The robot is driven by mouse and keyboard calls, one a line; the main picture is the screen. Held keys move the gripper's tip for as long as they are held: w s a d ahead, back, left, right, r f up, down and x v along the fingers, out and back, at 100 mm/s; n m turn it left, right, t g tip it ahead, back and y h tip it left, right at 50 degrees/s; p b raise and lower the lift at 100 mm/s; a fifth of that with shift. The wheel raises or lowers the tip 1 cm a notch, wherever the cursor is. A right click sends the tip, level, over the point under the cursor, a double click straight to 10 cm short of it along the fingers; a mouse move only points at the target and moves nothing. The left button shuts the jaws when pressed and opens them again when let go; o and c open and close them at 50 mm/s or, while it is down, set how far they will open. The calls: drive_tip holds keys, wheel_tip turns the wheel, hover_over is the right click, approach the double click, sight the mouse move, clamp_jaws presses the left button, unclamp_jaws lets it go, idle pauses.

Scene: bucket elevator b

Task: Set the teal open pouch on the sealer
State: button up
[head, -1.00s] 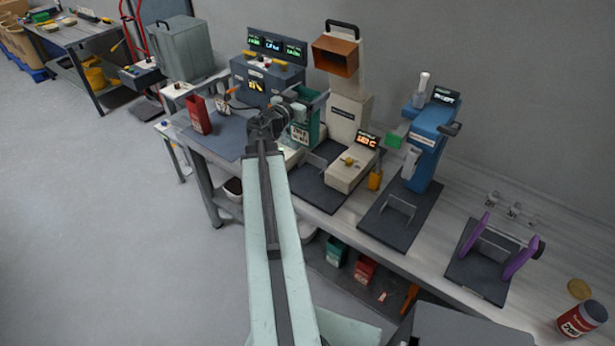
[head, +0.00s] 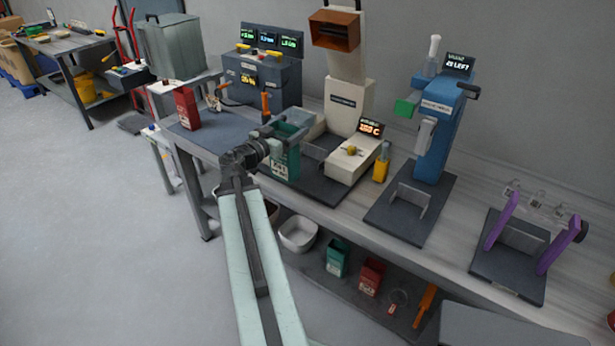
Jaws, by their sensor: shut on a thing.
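The teal open pouch (head: 286,166) is upright in my gripper (head: 284,130), which is shut on it near its open top. The sealer, which I take to be the beige machine (head: 352,158) with the orange temperature display, stands on a dark base plate (head: 318,183) just right of the pouch. The pouch is in front of the left part of that plate. I cannot tell whether its bottom touches the plate, and its far side is hidden.
A red pouch (head: 187,107) stands on the mat at left, near a grey console (head: 260,80). A tall beige column (head: 347,95) rises behind. A blue machine (head: 437,125) and a purple-armed stand (head: 522,240) are right. Pouches and a white bowl (head: 298,234) are below.

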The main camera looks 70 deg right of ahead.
drive_tip(key=s+d+f+b, duration=0.1)
drive_tip(key=d+f+b, duration=0.1)
drive_tip(key=d, duration=0.6)
drive_tip(key=s+d+f+b, duration=0.1)
drive_tip(key=d+f+b, duration=0.2)
drive_tip(key=d, duration=0.5)
drive_tip(key=shift+s, duration=0.15)
drive_tip(key=o, duration=0.9)
drive_tip(key=v, duration=1.2)
drive_tip(key=shift+a+r, duration=0.1)
